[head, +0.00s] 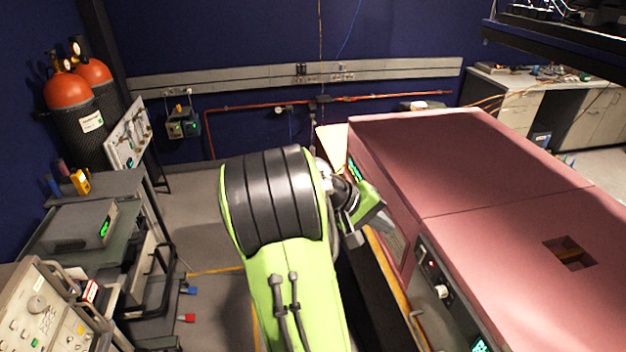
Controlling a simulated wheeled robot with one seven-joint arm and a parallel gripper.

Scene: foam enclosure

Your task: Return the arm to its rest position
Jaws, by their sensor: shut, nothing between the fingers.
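My green and black arm rises from the bottom middle of the head view and bends at a large black ribbed joint. My gripper (353,237) is at the arm's far end, just right of that joint, small and partly hidden by the wrist. It is shut and holds nothing. It is close to the left side of the pink foam enclosure (470,165); I cannot tell whether they touch.
The enclosure's top has a square opening (569,253). A equipment cart (75,245) and orange-topped gas cylinders (68,90) stand left. Grey floor (195,220) is clear between cart and arm.

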